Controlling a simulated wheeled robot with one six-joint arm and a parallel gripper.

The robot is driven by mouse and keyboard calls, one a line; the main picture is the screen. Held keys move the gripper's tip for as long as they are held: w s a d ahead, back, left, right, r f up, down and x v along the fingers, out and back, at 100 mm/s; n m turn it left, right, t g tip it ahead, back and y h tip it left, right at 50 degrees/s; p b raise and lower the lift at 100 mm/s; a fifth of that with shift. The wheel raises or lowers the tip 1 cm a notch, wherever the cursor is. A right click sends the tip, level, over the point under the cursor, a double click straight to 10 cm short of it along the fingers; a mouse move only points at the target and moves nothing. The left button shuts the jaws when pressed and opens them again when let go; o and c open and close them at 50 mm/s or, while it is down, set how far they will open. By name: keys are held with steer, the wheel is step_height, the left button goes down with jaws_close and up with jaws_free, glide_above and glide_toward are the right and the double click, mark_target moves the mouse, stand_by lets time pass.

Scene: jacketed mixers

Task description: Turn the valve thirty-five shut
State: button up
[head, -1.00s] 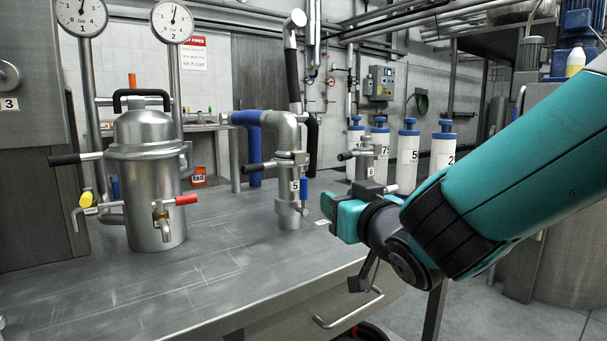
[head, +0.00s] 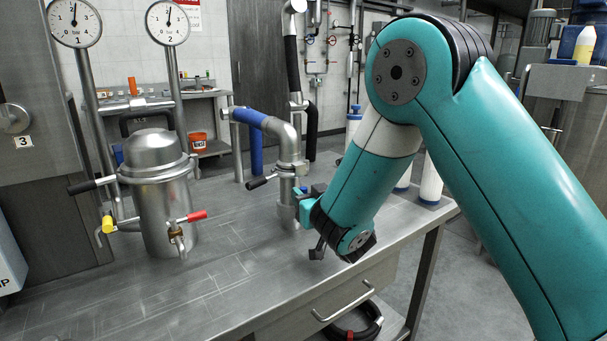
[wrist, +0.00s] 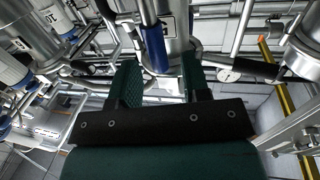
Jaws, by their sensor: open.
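The steel valve body (head: 289,212) stands on the bench under a bent pipe. Its blue lever (wrist: 152,38) hangs down in the wrist view, beside a small white number tag (wrist: 168,26) that I cannot read fully. My gripper (wrist: 160,78) is open, with a green finger on either side of the blue lever's lower end. I cannot tell whether either finger touches it. In the head view my gripper (head: 303,205) is at the right side of the valve body, and my arm hides most of the lever.
A black-handled lever (head: 262,182) sticks out left from the same valve. A jacketed steel vessel (head: 165,205) with red and yellow handles stands to the left, below two gauges. The bench front (head: 225,290) is clear.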

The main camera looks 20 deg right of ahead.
steer(key=shift+w+a+p, duration=0.15)
steer(key=shift+w+p, duration=0.4)
steer(key=shift+w, duration=0.65)
jaws_close()
